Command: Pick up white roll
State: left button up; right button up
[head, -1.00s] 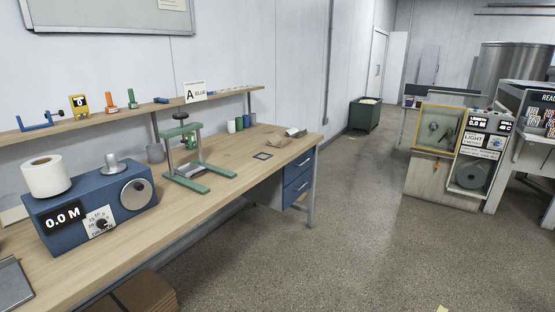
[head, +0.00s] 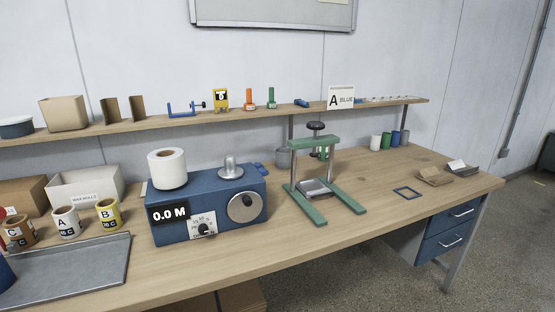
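The white roll (head: 167,169) stands upright on the left part of the top of a blue machine (head: 178,229) on the workbench, in the head view. The machine's display reads 0.0 M, and it has a small dial and a round grey knob on its front. A metal spindle (head: 230,168) rises from the right part of its top. Neither of my grippers shows in the view, so nothing is seen touching the roll.
A grey metal tray (head: 108,262) and labelled rolls A (head: 66,223) and B (head: 108,213) stand left of the machine. A green press (head: 314,146) stands to its right. A shelf (head: 235,121) with small tools runs behind. The bench (head: 375,229) is clear in front of the press.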

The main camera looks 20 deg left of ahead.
aim_at(66, 217)
jog(key=u, duration=0.95)
jog(key=i, duration=0.85)
jog(key=u, duration=0.7)
